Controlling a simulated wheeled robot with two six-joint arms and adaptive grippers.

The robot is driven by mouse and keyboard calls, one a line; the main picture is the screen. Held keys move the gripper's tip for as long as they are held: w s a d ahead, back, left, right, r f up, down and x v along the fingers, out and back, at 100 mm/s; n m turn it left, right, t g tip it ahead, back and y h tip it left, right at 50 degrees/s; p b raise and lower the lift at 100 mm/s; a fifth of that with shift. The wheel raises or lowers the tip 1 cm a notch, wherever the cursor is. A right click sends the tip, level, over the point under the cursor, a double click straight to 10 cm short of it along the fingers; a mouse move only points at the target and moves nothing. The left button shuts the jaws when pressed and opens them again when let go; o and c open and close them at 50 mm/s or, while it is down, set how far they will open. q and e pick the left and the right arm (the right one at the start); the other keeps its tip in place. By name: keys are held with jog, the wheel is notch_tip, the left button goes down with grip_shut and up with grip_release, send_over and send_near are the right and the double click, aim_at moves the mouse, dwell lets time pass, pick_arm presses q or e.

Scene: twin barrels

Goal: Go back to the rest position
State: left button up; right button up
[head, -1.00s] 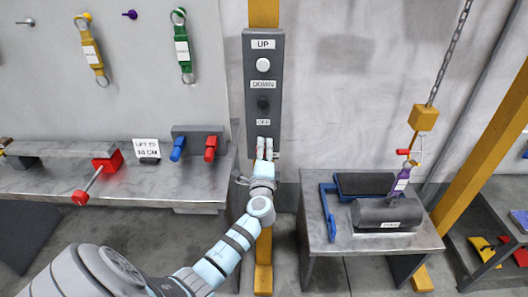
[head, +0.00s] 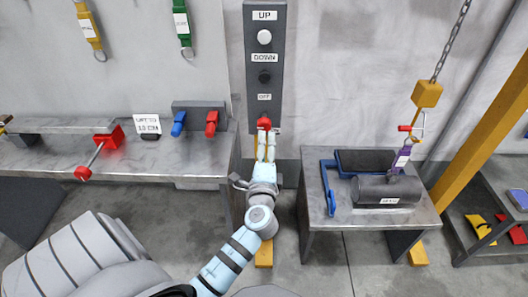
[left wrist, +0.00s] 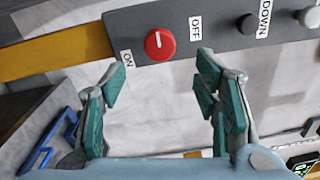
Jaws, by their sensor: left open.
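My left gripper (head: 265,142) is just below the red knob (head: 264,123) at the lower end of the grey control panel (head: 265,102). In the left wrist view my left gripper (left wrist: 160,80) is open and empty, its teal-padded fingers wide apart. The red knob (left wrist: 160,44) shows between and beyond the fingertips, with a gap to them. Its white mark lies between the ON and OFF labels' sides, and I cannot tell its exact setting. My right gripper is not in view.
A bench (head: 65,180) with a red-handled bar stands left. A small table (head: 345,229) right holds a dark cylinder (head: 386,189) with a purple tagged strap under a chain hoist (head: 427,94). A yellow beam (head: 488,125) slants at far right.

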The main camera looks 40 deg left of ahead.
pick_arm(q)
jog(key=shift+v, duration=1.15)
